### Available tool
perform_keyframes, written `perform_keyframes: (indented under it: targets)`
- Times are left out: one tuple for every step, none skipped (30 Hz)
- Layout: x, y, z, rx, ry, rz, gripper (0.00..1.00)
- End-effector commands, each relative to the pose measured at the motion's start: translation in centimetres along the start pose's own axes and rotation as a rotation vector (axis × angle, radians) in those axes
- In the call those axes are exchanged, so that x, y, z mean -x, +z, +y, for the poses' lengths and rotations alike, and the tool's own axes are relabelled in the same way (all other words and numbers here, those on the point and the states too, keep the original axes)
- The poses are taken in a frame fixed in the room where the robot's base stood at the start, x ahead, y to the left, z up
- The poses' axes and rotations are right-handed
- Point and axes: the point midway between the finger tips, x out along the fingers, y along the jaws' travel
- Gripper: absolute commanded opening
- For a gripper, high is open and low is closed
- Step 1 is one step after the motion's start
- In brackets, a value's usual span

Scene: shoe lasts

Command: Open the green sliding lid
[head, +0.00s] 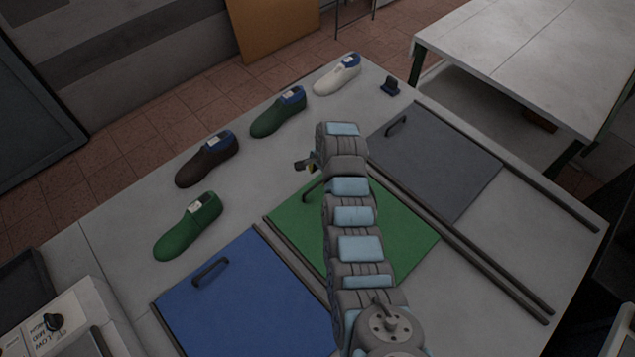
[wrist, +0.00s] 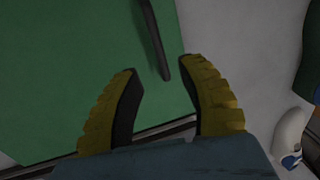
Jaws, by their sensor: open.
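The green sliding lid (head: 290,218) lies flat on the table between dark rails, partly hidden by my arm in the head view. Its dark bar handle (head: 312,187) is near its far edge. In the wrist view the green lid (wrist: 70,70) fills the left side, and the handle (wrist: 153,40) runs down to between my fingertips. My gripper (wrist: 160,66) is open, with yellow ribbed fingers on either side of the handle's end. I cannot tell whether they touch it. In the head view my gripper (head: 304,164) is small and partly hidden by my wrist, near the handle.
A blue lid (head: 240,300) and a grey lid (head: 435,165) with similar handles lie either side of the green one. Green (head: 188,228), brown (head: 207,158), dark green (head: 278,112) and white (head: 337,75) shoe lasts stand along the far edge. A small dark object (head: 390,87) sits nearby.

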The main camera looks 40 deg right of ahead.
Motion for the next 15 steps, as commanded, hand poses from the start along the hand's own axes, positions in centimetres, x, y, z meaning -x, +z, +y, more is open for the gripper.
perform_keyframes:
  targets:
    - [-0.5,0.0,0.1,0.0,0.002,-0.002,0.4]
    - [-0.8,0.0,0.1,0.0,0.002,-0.001,0.4]
    - [-1.1,0.1,0.1,0.0,0.002,-0.001,0.4]
    - [-1.3,0.0,0.1,0.0,0.002,-0.001,0.4]
    - [-1.5,0.0,0.1,-0.001,0.002,-0.001,0.4]
    - [-1.7,0.0,0.1,-0.001,0.002,-0.001,0.4]
    - [-2.0,0.0,0.1,-0.001,0.003,-0.001,0.4]
    - [-2.2,0.0,0.1,-0.001,0.003,-0.002,0.4]
    - [-2.5,0.0,0.1,-0.001,0.003,-0.002,0.4]
    - [-2.7,0.0,0.1,-0.001,0.003,-0.002,0.4]
    - [-2.9,0.0,0.1,-0.001,0.003,-0.002,0.4]
    - [-3.1,0.0,0.2,-0.001,0.003,-0.002,0.4]
    - [-3.3,0.0,0.2,-0.001,0.004,-0.002,0.4]
    - [-3.5,0.0,0.2,-0.001,0.004,-0.002,0.4]
    - [-3.8,0.0,0.2,-0.001,0.004,-0.002,0.4]
